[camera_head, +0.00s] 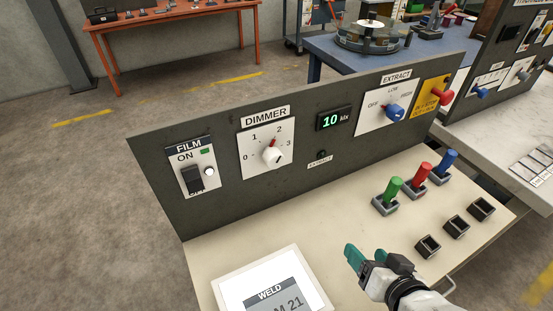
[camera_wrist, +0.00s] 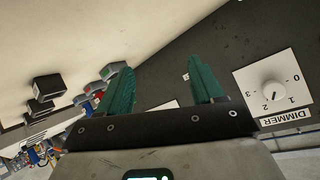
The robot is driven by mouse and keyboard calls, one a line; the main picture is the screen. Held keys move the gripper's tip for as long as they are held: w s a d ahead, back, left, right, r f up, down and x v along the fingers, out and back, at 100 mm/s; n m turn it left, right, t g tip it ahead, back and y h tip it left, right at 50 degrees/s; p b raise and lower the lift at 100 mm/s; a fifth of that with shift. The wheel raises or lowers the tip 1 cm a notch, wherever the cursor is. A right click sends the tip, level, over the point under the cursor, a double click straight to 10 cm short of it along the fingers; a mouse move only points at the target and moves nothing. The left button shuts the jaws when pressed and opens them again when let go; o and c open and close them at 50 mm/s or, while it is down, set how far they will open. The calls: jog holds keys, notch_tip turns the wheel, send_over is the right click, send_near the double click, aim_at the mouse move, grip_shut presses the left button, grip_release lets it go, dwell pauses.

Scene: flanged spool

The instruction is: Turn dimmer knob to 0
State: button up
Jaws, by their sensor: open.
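The dimmer knob (camera_head: 271,156) is a white knob on a white dial plate (camera_head: 250,152) marked 0 to 3, on the dark upright panel. Its red mark points up, close to the 2. In the wrist view the dimmer knob (camera_wrist: 273,91) shows at the right, upside down, outside the fingers. My gripper (camera_head: 358,256) has teal fingers and is over the bench, below and to the right of the dial, well apart from it. In the wrist view my gripper (camera_wrist: 162,72) has its fingers spread with nothing between them.
A film switch (camera_head: 192,178) is left of the dimmer. A green display (camera_head: 333,119) and the blue extract knob (camera_head: 394,111) are to its right. Green, red and blue levers (camera_head: 419,177) stand on the bench, right of my gripper. A weld screen (camera_head: 272,287) is at the front.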

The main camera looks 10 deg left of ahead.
jog(key=w+a+r+t+y, duration=0.3)
jog(key=a+r, duration=0.3)
jog(key=a, duration=0.3)
jog(key=m+t+y, duration=0.1)
jog(key=m+y, duration=0.1)
jog(key=y, duration=0.1)
send_near(277, 163)
jog(key=p+x, duration=0.1)
jog(key=x, duration=0.9)
jog(key=shift+w+a, duration=0.25)
jog(key=c, duration=1.1)
